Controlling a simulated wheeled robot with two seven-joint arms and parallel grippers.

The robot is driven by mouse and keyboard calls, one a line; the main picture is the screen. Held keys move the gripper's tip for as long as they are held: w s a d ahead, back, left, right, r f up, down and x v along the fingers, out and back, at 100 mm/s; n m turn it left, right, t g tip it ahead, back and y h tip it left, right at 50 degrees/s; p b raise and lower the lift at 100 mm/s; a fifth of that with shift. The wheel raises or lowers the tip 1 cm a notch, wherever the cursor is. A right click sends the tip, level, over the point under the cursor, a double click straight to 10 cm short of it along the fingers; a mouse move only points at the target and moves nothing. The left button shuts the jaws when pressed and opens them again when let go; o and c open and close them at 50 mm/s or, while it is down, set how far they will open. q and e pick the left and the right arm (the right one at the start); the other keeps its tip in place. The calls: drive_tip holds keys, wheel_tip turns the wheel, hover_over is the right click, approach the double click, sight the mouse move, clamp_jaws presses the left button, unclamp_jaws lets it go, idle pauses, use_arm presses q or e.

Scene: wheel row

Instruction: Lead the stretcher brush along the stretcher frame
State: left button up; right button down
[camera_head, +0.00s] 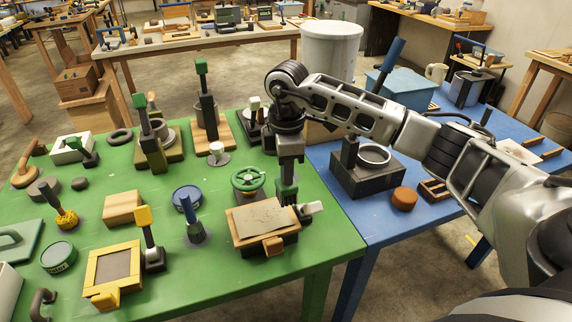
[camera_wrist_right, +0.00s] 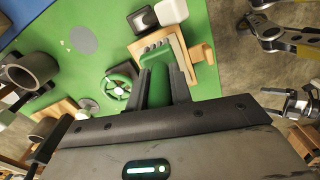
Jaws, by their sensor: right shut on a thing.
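The stretcher frame (camera_head: 253,239), a low wooden piece with a grey top and a small brown block in front, lies near the green table's right front corner. It also shows in the right wrist view (camera_wrist_right: 191,51).
A green handwheel (camera_head: 249,180) stands just behind the frame. A white block (camera_head: 311,208) lies close on the right. A blue-handled tool (camera_head: 190,215) and a yellow-framed board (camera_head: 112,270) stand to the left. The blue table (camera_head: 340,198) adjoins on the right.

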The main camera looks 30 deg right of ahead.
drive_tip(key=f, duration=0.2)
drive_tip(key=f+b, duration=0.1)
drive_tip(key=shift+w+a+f, duration=0.1)
drive_tip(key=shift+a+f, duration=0.05)
drive_tip(key=shift+a, duration=0.1)
use_arm(q)
drive_tip(key=shift+w+r+p, duration=0.1)
drive_tip(key=shift+w+p, duration=0.15)
drive_tip(key=shift+p, duration=0.35)
use_arm(e)
drive_tip(key=w+a, duration=0.2)
drive_tip(key=a, duration=0.8)
drive_tip(key=shift+w+a+r, duration=0.25)
drive_tip(key=shift+w+a, duration=0.05)
drive_tip(key=shift+a, duration=0.05)
drive_tip(key=shift+f, duration=0.8)
use_arm(q)
drive_tip(key=shift+f+b, duration=0.3)
use_arm(e)
drive_tip(key=shift+f, duration=0.6)
